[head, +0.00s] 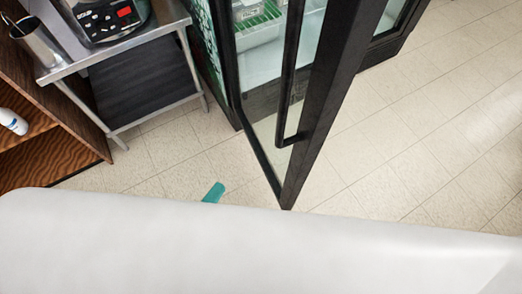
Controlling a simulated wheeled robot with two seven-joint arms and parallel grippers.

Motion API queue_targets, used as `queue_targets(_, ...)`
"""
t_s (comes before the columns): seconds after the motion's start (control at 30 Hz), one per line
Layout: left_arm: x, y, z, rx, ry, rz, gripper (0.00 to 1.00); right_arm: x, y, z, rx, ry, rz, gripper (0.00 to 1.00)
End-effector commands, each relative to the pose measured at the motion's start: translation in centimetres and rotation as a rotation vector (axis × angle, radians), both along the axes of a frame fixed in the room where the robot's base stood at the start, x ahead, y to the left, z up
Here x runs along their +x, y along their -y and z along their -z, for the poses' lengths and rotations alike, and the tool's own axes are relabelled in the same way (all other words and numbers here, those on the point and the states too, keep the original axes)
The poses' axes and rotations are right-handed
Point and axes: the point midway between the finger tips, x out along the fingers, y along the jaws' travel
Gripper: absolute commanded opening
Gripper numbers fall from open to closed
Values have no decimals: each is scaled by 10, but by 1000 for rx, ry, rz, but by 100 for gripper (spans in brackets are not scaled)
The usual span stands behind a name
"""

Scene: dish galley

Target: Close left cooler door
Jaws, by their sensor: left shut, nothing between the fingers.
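The left cooler door (322,110) stands open, swung out toward me. It has a black frame, a glass pane and a long black vertical handle (289,75). Its lower corner reaches down to the edge of my white body. The cooler (222,60) behind it shows its lit inside, with a green-and-white tray (258,22) on a shelf. My left gripper (213,192) shows only as a small teal tip beyond my body, left of the door and apart from it. It is shut and empty; the rest of it is hidden. My right gripper is not in view.
A steel stand (118,58) with a black-and-silver appliance (108,20) and a metal cup (36,40) stands at the upper left. A brown wooden shelf (60,130) with a white bottle (13,121) is at the left edge. Tiled floor (420,120) is clear at the right.

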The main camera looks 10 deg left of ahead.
Motion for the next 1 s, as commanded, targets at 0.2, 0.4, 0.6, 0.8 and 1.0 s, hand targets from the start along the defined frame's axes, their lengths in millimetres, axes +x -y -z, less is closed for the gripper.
queue_targets(0.2, 29, 13, -4, -3, 5, -6, 0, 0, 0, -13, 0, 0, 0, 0)
queue_targets(0.4, 67, 32, -5, -1, 7, -5, 0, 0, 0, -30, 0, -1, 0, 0)
queue_targets(0.6, 93, 55, -2, -2, 1, -1, 0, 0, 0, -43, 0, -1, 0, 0)
queue_targets(0.8, 99, 75, 0, 2, 3, 0, 0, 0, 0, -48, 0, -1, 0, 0)
queue_targets(1.0, 101, 81, 1, 4, 3, 1, 0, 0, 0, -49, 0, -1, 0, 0)
